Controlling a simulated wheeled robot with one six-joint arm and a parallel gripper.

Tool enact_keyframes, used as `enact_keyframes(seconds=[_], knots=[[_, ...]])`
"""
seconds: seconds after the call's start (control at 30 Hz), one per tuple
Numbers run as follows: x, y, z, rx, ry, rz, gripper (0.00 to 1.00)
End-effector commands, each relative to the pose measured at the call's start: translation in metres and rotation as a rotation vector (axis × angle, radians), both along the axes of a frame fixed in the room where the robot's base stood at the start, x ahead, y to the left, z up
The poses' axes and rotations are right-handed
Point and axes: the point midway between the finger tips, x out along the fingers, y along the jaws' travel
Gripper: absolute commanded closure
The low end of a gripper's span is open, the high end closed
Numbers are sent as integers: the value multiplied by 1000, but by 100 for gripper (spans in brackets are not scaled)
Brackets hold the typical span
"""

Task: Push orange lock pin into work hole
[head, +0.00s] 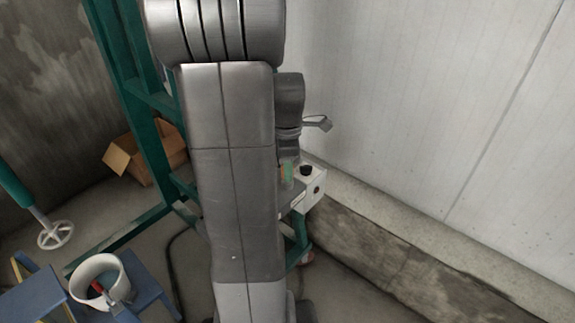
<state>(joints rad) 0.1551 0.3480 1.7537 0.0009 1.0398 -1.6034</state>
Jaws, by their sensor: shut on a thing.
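My arm fills the middle of the head view, and its dark wrist hangs down just right of the large forearm. My gripper (287,172), at the lower end of the wrist, shows only in part beside the forearm and looks shut. A small orange patch (282,171) at the gripper, next to a greenish piece, looks like the orange lock pin. It is mostly hidden, and its tilt cannot be told. The work hole is not visible; my arm covers the green frame (142,100) around that spot.
A concrete ledge and pale wall are at the right. A cardboard box (122,160), a blue step stool (150,290) and a white bucket (80,272) are at the left.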

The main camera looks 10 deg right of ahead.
Motion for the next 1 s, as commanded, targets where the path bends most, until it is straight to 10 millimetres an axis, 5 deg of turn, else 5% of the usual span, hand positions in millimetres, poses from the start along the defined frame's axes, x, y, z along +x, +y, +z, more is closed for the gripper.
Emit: enact_keyframes(seconds=[0.47,0.5,0.6,1.0], knots=[[0,0,-13,0,0,0,94],[0,0,-12,0,0,0,65],[0,0,-12,0,0,0,45],[0,0,-4,0,-1,0,45]])
